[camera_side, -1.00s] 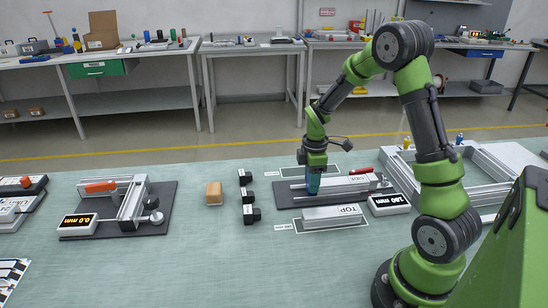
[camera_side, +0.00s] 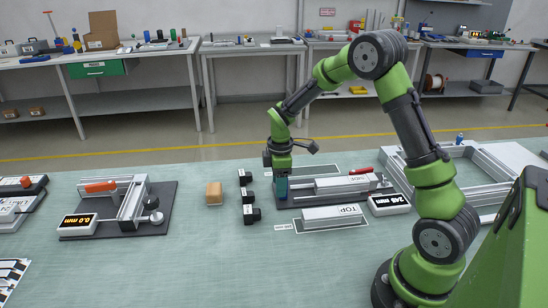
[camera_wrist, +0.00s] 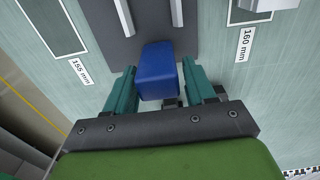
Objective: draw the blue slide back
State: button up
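The blue slide (camera_wrist: 158,72) is a block between my gripper's two teal fingers in the wrist view, with a finger close along each side. My gripper (camera_side: 281,190) points down at the left end of the dark base plate (camera_side: 285,204) and appears shut on the slide. In the side view the fingers largely hide the slide.
A long metal block (camera_side: 347,184) lies behind the rail and one marked TOP (camera_side: 332,213) lies in front. Small black blocks (camera_side: 247,196) stand just left of my gripper. A wooden block (camera_side: 214,194) and another measuring fixture (camera_side: 125,208) are further left.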

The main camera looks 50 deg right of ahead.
jog(key=shift+o, duration=0.5)
jog(key=shift+s+d, duration=0.15)
notch_tip(320, 180, up, 17)
jog(key=shift+f, duration=0.1)
jog(key=s+a+r+m+t+y, duration=0.1)
jog(key=s+a+r+m+t, duration=0.1)
jog(key=s+a+m, duration=0.4)
jog(key=s+a+r+m+t+y, duration=0.1)
jog(key=s+a+m+t, duration=0.4)
jog(key=s, duration=0.7)
jog(key=a+r+m, duration=0.1)
jog(key=a+m, duration=0.1)
jog(key=shift+a+r, duration=0.15)
jog(key=shift+a, duration=0.2)
